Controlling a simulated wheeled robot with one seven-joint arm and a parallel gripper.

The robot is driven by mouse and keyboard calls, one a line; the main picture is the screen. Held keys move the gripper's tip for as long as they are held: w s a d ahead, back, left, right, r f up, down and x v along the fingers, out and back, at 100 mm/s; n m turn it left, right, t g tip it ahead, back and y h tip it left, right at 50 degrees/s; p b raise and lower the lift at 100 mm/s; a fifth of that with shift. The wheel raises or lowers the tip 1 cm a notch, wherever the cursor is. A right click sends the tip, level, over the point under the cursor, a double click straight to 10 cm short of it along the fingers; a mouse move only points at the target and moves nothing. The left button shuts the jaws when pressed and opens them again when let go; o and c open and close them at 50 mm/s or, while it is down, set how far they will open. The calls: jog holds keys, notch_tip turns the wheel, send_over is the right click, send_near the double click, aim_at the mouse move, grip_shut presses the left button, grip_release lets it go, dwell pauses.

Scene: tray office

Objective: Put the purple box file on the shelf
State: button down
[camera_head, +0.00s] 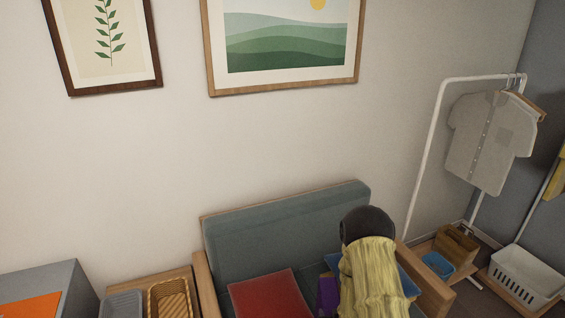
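A purple object (327,296), likely the purple box file, shows as a small piece at the seat of the sofa. The rest of it is hidden behind a yellow streaked shape with a dark rounded top, which looks like part of my arm. I cannot tell whether the purple object rests on the seat or is held. My gripper is not visible. No shelf can be made out for certain.
A grey-green sofa (265,232) with wooden arms holds a red cushion-like item (268,296). Blue material (408,285) shows beside the yellow shape. Right are a clothes rack (428,140), wooden box (457,243) and white basket (525,280). Left are a wicker basket (171,299) and grey cabinet (55,278).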

jog(key=s+f, duration=0.2)
jog(key=shift+s+f, duration=0.3)
jog(key=shift+f, duration=0.1)
dwell(1.6)
